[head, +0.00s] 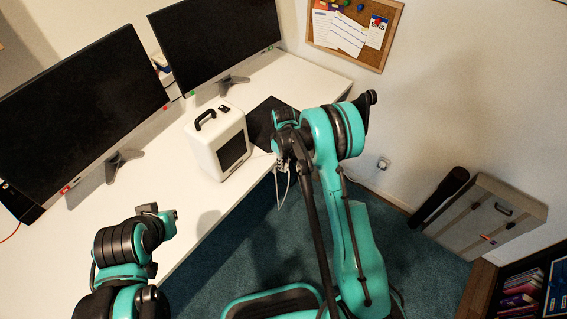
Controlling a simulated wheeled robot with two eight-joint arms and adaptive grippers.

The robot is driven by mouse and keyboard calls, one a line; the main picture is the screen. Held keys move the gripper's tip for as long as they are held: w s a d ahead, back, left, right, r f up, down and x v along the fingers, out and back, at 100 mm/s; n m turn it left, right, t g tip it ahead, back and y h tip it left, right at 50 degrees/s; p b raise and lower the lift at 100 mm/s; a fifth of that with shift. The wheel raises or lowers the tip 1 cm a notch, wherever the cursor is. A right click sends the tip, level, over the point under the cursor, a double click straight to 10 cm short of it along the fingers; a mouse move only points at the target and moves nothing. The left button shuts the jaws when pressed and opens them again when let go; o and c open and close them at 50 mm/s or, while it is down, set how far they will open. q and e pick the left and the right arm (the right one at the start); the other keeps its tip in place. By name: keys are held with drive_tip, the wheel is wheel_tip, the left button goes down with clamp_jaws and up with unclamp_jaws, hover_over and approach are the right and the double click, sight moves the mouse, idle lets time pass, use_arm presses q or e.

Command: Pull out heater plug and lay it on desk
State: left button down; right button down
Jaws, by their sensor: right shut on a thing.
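The heater (207,158) is a white box with a black handle and a dark front grille, upright on the white desk (178,215). My right gripper (283,158) is near the desk's right front edge, to the right of the heater. It is shut on the heater plug, which is mostly hidden by the gripper. A pale cord (279,192) hangs below it, beyond the desk edge. The wall outlet (383,163) is on the right wall, with nothing clearly seen in it. My left arm is at the lower left; its gripper cannot be made out.
Two monitors (218,42) stand along the back of the desk. A dark mat (262,119) lies right of the heater, partly behind my right arm. A grey case (487,222) leans by the right wall, and a bookshelf (524,290) is at lower right. The desk's front middle is clear.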

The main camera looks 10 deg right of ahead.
drive_tip(key=shift+s+d, duration=0.15)
drive_tip(key=shift+s, duration=0.05)
idle(0.6)
drive_tip(key=shift+s+d+b, duration=0.5)
drive_tip(key=shift+s+d, duration=0.5)
drive_tip(key=shift+s, duration=0.3)
drive_tip(key=shift+r, duration=0.1)
wheel_tip(320, 180, up, 12)
drive_tip(key=p, duration=0.6)
drive_tip(key=shift+p, duration=0.4)
drive_tip(key=shift+r, duration=0.1)
